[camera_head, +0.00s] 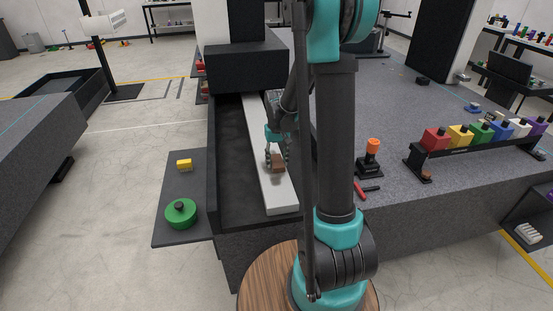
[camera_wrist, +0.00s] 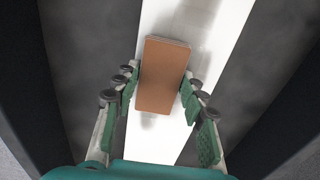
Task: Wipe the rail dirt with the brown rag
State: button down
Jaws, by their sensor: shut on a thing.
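The brown rag (camera_wrist: 164,76) is a small flat-sided block between the fingers of my gripper (camera_wrist: 158,100). In the head view my gripper (camera_head: 276,158) points down over the white rail, shut on the brown rag (camera_head: 278,161). The white rail (camera_head: 283,197) is a long pale strip in a dark trough. In the wrist view the rail (camera_wrist: 150,152) runs under the rag, with faint grey smudges of rail dirt (camera_wrist: 198,16) beyond the rag and another near its lower edge. I cannot tell whether the rag touches the rail.
A dark block (camera_head: 246,68) stands across the rail's far end. The trough's dark wall (camera_head: 213,165) borders the left. On the granite at right are an orange-topped piece (camera_head: 372,147), a red-handled tool (camera_head: 360,189) and a rack of coloured blocks (camera_head: 457,147). A green disc (camera_head: 180,212) lies on the left shelf.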

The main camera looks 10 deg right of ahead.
aim_at(279, 166)
jog(key=shift+s+f, duration=0.1)
jog(key=shift+s, duration=1.65)
jog(key=shift+w, duration=2.7)
jog(key=shift+s+r, duration=0.2)
jog(key=shift+s, duration=2.35)
jog(key=shift+r, duration=0.15)
jog(key=shift+r, duration=0.8)
